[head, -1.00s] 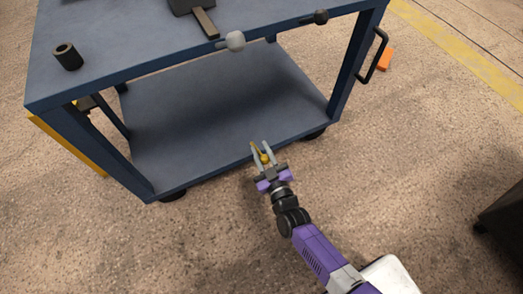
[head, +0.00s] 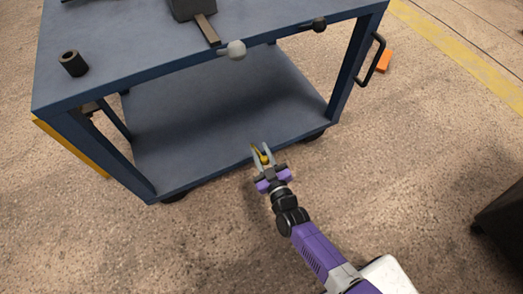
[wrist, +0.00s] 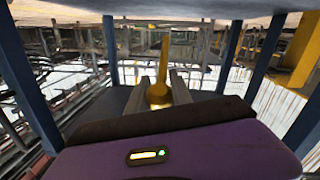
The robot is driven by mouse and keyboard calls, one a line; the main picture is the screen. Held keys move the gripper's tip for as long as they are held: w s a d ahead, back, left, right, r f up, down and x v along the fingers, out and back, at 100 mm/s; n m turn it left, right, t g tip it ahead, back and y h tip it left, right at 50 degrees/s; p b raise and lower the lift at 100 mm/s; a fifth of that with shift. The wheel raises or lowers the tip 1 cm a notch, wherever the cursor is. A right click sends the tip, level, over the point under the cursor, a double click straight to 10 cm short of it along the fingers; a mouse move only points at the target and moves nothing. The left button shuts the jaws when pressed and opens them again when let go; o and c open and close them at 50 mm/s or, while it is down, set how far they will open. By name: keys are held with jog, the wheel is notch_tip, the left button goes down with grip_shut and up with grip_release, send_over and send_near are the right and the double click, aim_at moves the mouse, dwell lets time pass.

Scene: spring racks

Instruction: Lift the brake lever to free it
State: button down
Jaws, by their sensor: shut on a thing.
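The brake lever (head: 265,157) is yellow with a round knob, at the front lower edge of a blue cart (head: 215,108). My gripper (head: 261,147) is shut on the lever, with one grey finger on each side of the knob. In the wrist view the knob (wrist: 158,95) sits between the two fingers (wrist: 159,88), and the lever's yellow bar (wrist: 163,58) rises beyond it. Where the lever joins the cart is hard to make out.
On the cart top are a dark hollow cylinder (head: 73,63), a pale ball knob (head: 236,50) and a black knob (head: 319,24) at the front edge. A black handle (head: 372,60) juts from the right side. The floor (head: 150,250) in front is clear.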

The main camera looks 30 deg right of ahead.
aim_at(266, 163)
jog(key=shift+w+r+p, duration=0.1)
jog(key=shift+r+p, duration=0.25)
jog(key=shift+f, duration=0.2)
jog(key=c, duration=1.1)
grip_release()
jog(key=shift+c, duration=0.2)
jog(key=shift+s+a+r+p, duration=0.1)
jog(key=shift+s+p, duration=0.35)
jog(key=shift+s, duration=0.85)
jog(key=shift+s+a+r+p, duration=0.15)
jog(key=shift+s+p, duration=0.3)
jog(key=shift+s, duration=0.8)
jog(key=shift+s+a+r+p, duration=0.1)
jog(key=shift+s+p, duration=0.35)
jog(key=shift+s, duration=0.85)
